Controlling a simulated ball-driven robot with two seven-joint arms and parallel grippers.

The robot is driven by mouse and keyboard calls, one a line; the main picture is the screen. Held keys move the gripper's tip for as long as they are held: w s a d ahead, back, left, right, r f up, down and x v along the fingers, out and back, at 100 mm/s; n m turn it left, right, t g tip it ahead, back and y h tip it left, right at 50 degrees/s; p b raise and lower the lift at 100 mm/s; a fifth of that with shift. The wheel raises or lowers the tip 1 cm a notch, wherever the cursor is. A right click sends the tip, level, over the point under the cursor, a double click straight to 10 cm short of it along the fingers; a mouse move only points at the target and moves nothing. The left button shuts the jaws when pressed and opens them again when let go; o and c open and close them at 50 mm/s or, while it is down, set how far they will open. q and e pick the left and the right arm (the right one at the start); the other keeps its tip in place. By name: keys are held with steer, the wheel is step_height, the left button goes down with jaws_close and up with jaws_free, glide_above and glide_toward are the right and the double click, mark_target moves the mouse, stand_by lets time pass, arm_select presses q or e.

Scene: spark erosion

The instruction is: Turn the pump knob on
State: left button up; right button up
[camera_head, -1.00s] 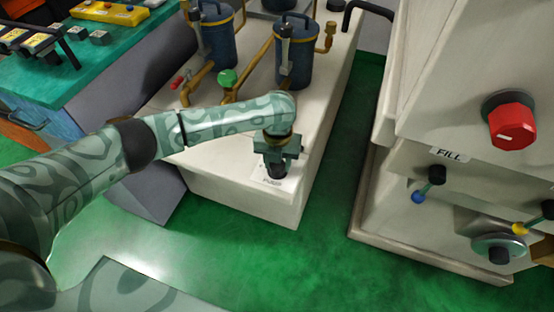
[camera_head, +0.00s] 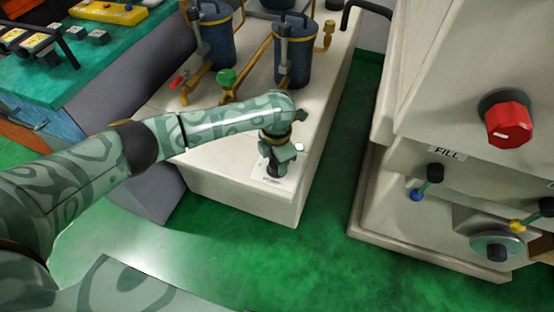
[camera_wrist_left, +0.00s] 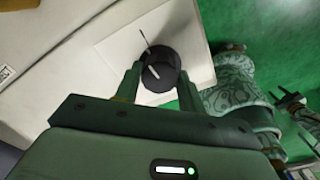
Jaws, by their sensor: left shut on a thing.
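The pump knob (camera_wrist_left: 163,66) is round and black with a white pointer line, on a pale plate (camera_wrist_left: 197,45) at the near end of the white pump unit. My left gripper (camera_wrist_left: 160,76) has one finger on each side of the knob and is shut on it. In the head view the left gripper (camera_head: 273,164) comes down onto the knob from above and hides most of it and the plate's lettering. A thin dark mark on the plate shows beyond the knob in the wrist view; the pointer is not far from its direction.
Blue canisters (camera_head: 293,62) with brass pipes and a green valve knob (camera_head: 227,77) stand behind my left arm. At right is a pale machine with a red knob (camera_head: 508,122) and a FILL label (camera_head: 447,153). Green floor (camera_head: 330,185) lies between.

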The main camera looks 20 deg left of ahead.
arm_select(q)
steer(key=shift+m, duration=0.7)
arm_select(e)
steer(key=shift+f, duration=0.1)
arm_select(q)
steer(key=o, duration=1)
steer(key=shift+c, duration=0.2)
step_height(320, 180, up, 16)
steer(key=p, duration=0.6)
steer(key=shift+p, duration=0.4)
arm_select(e)
step_height(320, 180, up, 7)
steer(key=w, duration=0.2)
steer(key=shift+w+f+t, duration=0.15)
steer(key=shift+f+t, duration=0.05)
steer(key=shift+t, duration=0.1)
